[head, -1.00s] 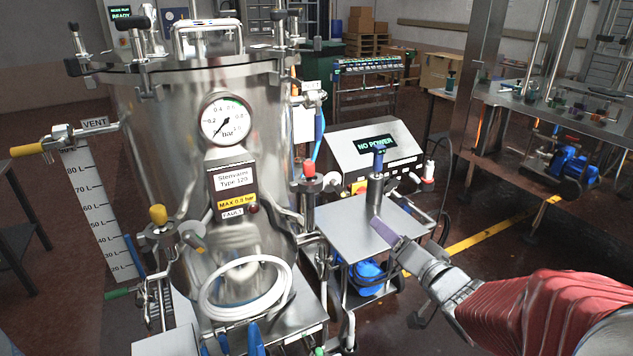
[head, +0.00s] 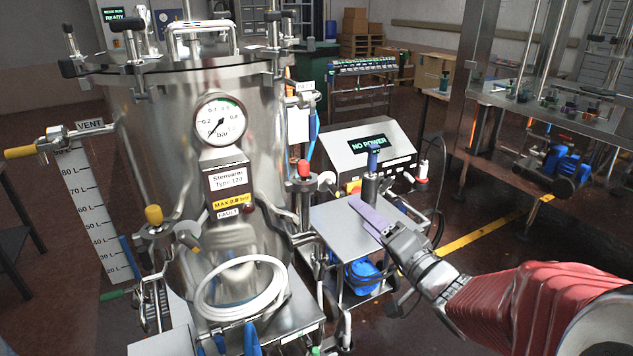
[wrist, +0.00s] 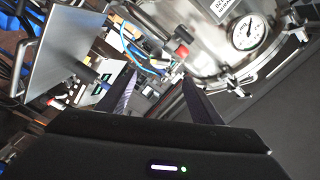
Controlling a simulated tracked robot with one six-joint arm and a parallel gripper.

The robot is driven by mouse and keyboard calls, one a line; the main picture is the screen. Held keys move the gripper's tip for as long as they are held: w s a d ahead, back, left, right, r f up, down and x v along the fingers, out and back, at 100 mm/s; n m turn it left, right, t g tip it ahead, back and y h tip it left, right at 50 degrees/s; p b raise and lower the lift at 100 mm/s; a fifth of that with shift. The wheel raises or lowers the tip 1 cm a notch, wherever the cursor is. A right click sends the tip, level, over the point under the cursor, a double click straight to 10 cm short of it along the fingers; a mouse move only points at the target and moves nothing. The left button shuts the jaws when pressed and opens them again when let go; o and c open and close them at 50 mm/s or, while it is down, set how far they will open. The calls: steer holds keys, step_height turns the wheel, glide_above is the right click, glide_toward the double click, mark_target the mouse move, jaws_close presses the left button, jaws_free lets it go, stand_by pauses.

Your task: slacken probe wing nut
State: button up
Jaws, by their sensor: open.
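I cannot pick out a probe wing nut with certainty. A grey upright cylinder with a blue top (head: 371,180) stands at the cart's steel top (head: 335,226) in the head view. My gripper (head: 368,212) reaches in from the lower right. Its purple-padded fingers appear in front of this cylinder in the picture; I cannot tell whether they touch it. In the wrist view my gripper (wrist: 162,90) is open, with nothing held between its fingers. The steel vessel (head: 180,120) stands left of the cart, with a round gauge (head: 220,120) and several clamp handles.
A red-topped fitting (head: 304,169) and a yellow-topped fitting (head: 154,215) stand beside the vessel. A coiled white hose (head: 240,290) hangs at its front. A console reading NO POWER (head: 368,145) stands behind the cart. Open floor (head: 490,270) lies to the right.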

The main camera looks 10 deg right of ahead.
mark_target(335, 190)
steer(key=x, duration=1.2)
steer(key=shift+w+a, duration=0.15)
steer(key=shift+w, duration=0.1)
steer(key=shift+f, duration=0.1)
steer(key=c, duration=1.1)
